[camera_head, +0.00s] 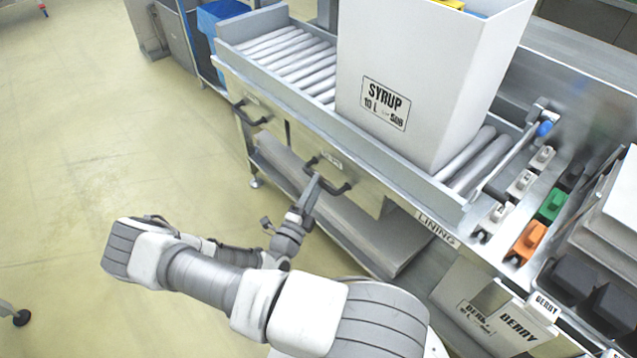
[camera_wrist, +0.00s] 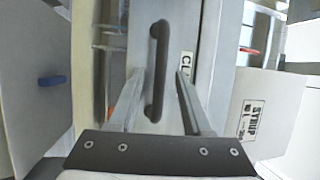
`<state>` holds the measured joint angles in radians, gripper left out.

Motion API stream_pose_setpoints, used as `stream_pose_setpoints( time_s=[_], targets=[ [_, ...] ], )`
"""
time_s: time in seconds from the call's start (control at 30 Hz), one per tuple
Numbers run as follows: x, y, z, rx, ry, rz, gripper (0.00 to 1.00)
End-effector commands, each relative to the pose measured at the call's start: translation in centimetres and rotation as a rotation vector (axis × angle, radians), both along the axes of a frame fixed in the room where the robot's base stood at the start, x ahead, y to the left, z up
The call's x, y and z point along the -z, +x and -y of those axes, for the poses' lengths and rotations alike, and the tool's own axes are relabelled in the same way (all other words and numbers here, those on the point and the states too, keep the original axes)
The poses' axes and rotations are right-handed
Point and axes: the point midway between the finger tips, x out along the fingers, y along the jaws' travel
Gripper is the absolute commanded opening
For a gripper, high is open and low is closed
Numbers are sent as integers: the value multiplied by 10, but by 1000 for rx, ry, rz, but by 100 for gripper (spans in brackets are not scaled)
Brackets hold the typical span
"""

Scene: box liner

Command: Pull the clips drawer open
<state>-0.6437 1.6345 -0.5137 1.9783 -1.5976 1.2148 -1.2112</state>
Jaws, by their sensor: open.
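The clips drawer (camera_head: 366,190) is in the front of the metal lining station, under the roller bed, and its front looks flush with the station. Its dark bar handle (camera_head: 340,186) also stands upright in the wrist view (camera_wrist: 160,40). A label reading "CL" (camera_wrist: 187,64), cut off by a finger, is beside the handle there. My gripper (camera_head: 313,183) is at the left part of this handle in the head view. In the wrist view its two fingers (camera_wrist: 159,76) are apart, one on each side of the handle. I cannot tell whether either finger touches it.
A second drawer handle (camera_head: 250,115) is further left on the same front. A large white SYRUP box (camera_head: 430,60) stands on the rollers (camera_head: 290,50). A lower shelf (camera_head: 345,232) juts out beneath the drawers. The floor (camera_head: 110,130) at left is clear.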

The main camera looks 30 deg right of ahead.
Motion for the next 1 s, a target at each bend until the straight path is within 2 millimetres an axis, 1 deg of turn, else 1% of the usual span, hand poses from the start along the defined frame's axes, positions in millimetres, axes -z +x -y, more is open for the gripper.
stream_pose_setpoints(
  time_s=[0.03, 0.1, 0.2, 0.53, 0.57, 0.6, 0.67, 0.8, 0.83, 1.0],
  targets=[
    [0, 4, 7, 1, 0, 2, 50],
    [-2, 8, 13, 1, 0, 2, 50],
    [-4, 12, 19, 0, 1, 1, 50],
    [-5, 14, 22, -1, 0, 1, 50],
    [-5, 14, 22, -1, 0, 1, 46],
    [-5, 14, 22, -1, 0, 1, 39],
    [-5, 14, 22, -1, 0, 1, 28],
    [-5, 14, 22, -1, 0, 1, 3],
    [-5, 14, 22, -1, 0, 1, 0],
    [-5, 14, 22, -1, 0, 1, 0]
  ],
)
